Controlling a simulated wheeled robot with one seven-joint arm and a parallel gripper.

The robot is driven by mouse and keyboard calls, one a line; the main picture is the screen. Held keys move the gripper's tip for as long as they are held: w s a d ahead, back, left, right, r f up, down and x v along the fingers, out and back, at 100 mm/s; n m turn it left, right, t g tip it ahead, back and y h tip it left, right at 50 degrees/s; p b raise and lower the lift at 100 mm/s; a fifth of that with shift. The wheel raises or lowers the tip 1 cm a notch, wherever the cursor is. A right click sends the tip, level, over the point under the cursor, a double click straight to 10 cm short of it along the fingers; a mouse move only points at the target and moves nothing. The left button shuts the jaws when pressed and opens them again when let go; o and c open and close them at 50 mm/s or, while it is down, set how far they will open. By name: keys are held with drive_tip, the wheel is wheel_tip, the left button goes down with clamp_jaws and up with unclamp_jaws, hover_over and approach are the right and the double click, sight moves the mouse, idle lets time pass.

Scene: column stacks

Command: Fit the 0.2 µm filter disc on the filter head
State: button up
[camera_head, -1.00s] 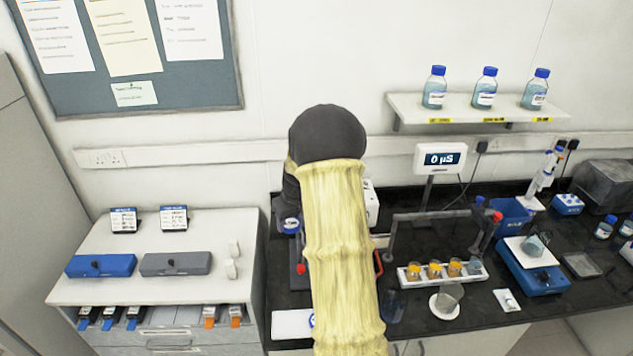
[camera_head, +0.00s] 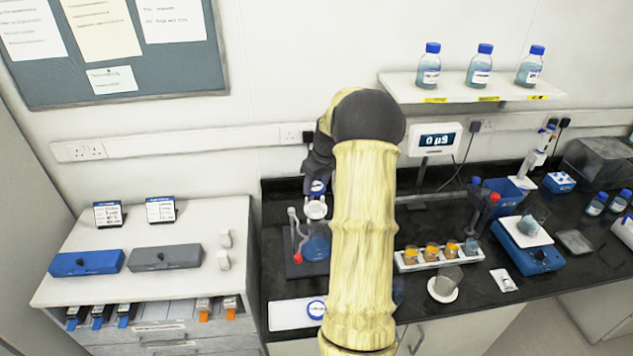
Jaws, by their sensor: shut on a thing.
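My gripper (camera_head: 318,182) is at the end of my dark wrist, pointing down, and its fingers are hard to make out. It is shut on a small blue-and-white disc (camera_head: 318,187), whose label is too small to read. The disc appears just above the pale round filter head (camera_head: 316,210); I cannot tell whether they touch. The filter head tops a flask with blue liquid (camera_head: 316,246). A similar blue-ringed disc (camera_head: 317,309) lies on the white mat (camera_head: 288,315) at the bench front. My forearm covers the bench right of the flask.
A rack of amber-capped vials (camera_head: 437,255) and a beaker on a white base (camera_head: 444,287) stand right of my arm. The display (camera_head: 436,139) is behind. At left, the cabinet top (camera_head: 130,227) holds a blue box (camera_head: 87,262) and grey box (camera_head: 166,257).

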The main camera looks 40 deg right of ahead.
drive_tip(key=shift+f+b, duration=1.3)
drive_tip(key=shift+f, duration=0.8)
drive_tip(key=shift+s+f+b, duration=0.1)
drive_tip(key=shift+f+b, duration=0.3)
drive_tip(key=shift+f, duration=0.2)
drive_tip(key=shift+s+f, duration=0.1)
drive_tip(key=shift+f, duration=0.15)
